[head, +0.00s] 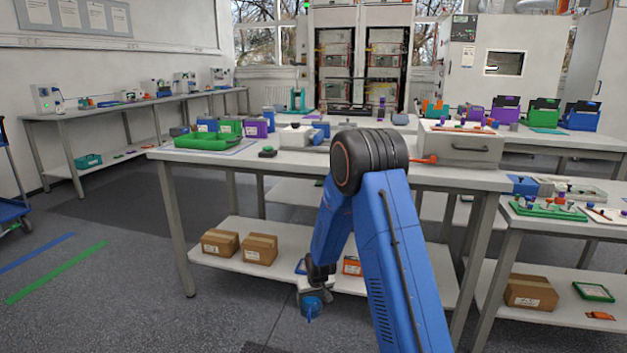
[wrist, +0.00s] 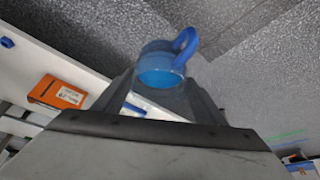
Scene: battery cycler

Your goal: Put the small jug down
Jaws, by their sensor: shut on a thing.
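The small jug is blue with a curved handle; in the wrist view the jug (wrist: 160,68) sits between the fingertips of my gripper (wrist: 163,95). In the head view the jug (head: 311,308) hangs below my gripper (head: 314,290), low in front of the bench's lower shelf and above the grey floor. My gripper is shut on it. The jug's far side is hidden, and I cannot tell what it contains.
The near bench (head: 300,166) carries a green tray (head: 203,141), coloured holders and a grey box (head: 458,146). Its lower shelf (head: 240,272) holds cardboard boxes (head: 261,248) and an orange box (wrist: 59,93). Open floor (head: 120,290) lies to the left.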

